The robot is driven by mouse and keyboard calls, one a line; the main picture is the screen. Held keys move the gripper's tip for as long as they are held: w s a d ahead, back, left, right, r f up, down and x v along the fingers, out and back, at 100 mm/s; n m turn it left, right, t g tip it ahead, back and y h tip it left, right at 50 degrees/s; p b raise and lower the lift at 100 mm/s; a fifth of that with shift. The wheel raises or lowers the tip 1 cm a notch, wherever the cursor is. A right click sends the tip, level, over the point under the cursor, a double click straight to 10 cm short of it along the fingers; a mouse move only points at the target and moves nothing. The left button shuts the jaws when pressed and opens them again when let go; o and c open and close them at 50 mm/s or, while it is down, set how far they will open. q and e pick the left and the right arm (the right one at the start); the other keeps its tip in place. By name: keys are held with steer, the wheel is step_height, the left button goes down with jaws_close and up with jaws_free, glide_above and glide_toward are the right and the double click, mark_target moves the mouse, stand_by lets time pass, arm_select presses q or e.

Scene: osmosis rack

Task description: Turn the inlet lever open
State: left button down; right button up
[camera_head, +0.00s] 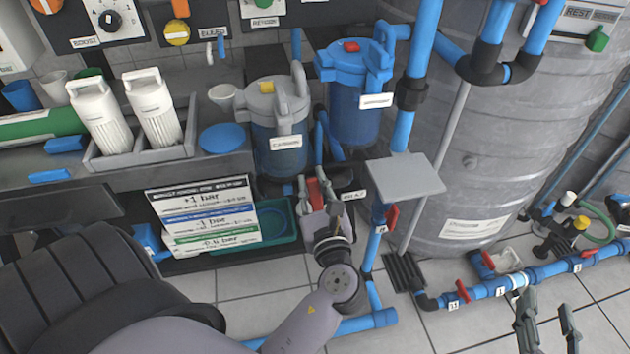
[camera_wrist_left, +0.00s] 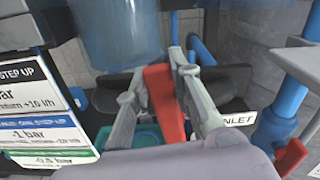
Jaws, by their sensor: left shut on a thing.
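The red inlet lever (camera_wrist_left: 163,103) stands upright between the fingers of my left gripper (camera_wrist_left: 160,85) in the left wrist view. The fingers are shut on it from both sides. A white label (camera_wrist_left: 238,119) ending in "NLET" sits just right of the lever. In the head view my left gripper (camera_head: 318,190) is below the two filter housings, with the lever's red handle (camera_head: 314,192) showing between its fingers. The valve body and pipe under the lever are mostly hidden by my gripper and wrist. My right gripper (camera_head: 545,320) is at the lower right, fingers apart and empty.
A grey filter housing (camera_head: 279,135) and a blue-topped one (camera_head: 354,95) stand above the lever. A grey plate (camera_head: 405,176) and a blue vertical pipe (camera_head: 376,240) are close on the right. A pressure sign (camera_head: 205,215) stands left. Floor pipes with red levers run at right.

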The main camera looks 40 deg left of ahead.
arm_select(q)
steer(key=c, duration=1.4)
jaws_free()
